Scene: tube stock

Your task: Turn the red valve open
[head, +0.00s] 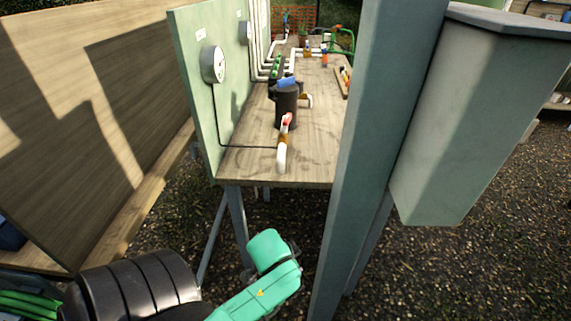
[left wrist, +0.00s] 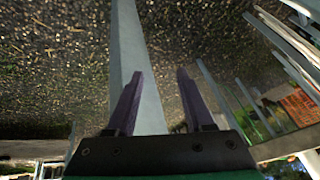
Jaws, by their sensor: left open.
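The red valve (head: 287,120) is a small red handle on a brass fitting atop a white pipe stub (head: 282,158), near the front edge of the wooden bench top. My left arm's green wrist section (head: 268,278) is below and in front of the bench edge, apart from the valve. My left gripper (left wrist: 159,72) shows in the left wrist view with its two purple fingers apart and nothing between them. Gravel and a grey post lie beyond the fingers. The valve cannot be made out in that view. My right gripper is out of sight.
A black canister (head: 287,106) with a blue top stands behind the valve. A green panel (head: 194,100) with round gauges borders the bench (head: 250,166) on the left. A thick grey-green post (head: 375,150) rises close on the right. The bench's front corner is bare.

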